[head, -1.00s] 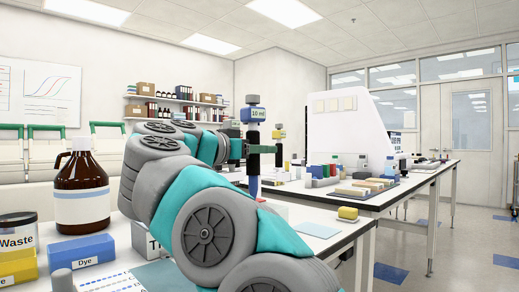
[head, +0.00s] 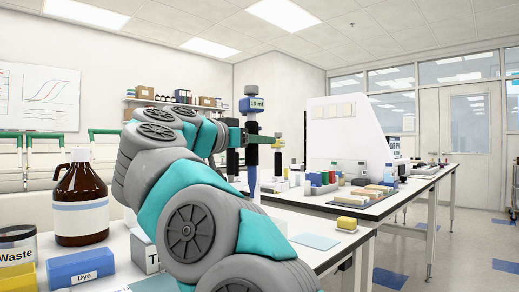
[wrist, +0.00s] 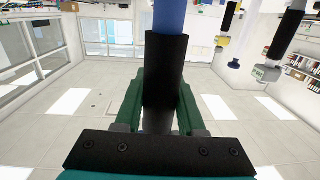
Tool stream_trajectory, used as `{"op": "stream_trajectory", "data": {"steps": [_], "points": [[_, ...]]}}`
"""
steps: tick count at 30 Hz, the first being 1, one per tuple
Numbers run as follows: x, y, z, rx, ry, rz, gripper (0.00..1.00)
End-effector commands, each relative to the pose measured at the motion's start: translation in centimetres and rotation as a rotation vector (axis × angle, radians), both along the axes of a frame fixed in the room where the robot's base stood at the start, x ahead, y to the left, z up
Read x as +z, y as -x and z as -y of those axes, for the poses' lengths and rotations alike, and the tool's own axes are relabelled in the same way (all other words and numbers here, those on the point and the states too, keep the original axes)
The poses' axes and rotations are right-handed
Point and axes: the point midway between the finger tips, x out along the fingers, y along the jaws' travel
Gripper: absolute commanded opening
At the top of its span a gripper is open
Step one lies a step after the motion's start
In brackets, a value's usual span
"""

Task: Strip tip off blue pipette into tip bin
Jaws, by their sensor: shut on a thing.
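The blue pipette (head: 252,103) has a blue head marked "10 ml", a black grip and a blue lower shaft. It is upright in my gripper (head: 254,137), which is shut around its black grip, above the bench. In the wrist view, my gripper (wrist: 160,112) has green fingers on both sides of the black grip (wrist: 166,65), with a blue part above. The pipette's lower end and any tip are hard to make out. A tub labelled "Waste" (head: 17,256) stands at the left edge. I cannot identify a tip bin with certainty.
A brown bottle (head: 80,205) and a blue "Dye" box (head: 84,268) stand at the left. A yellow-headed pipette (head: 279,142) is behind mine. The far bench holds tube racks, coloured blocks and a large white machine (head: 350,125). A yellow block (head: 347,223) sits near the bench edge.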

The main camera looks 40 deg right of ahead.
Motion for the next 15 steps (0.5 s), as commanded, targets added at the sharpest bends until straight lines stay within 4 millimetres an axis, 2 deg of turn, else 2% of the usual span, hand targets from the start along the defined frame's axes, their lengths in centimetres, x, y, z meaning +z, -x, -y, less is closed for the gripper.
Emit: {"op": "stream_trajectory", "data": {"steps": [15], "points": [[3.4, 0.1, -0.1, -0.002, 0.001, 0.001, 0.21]]}}
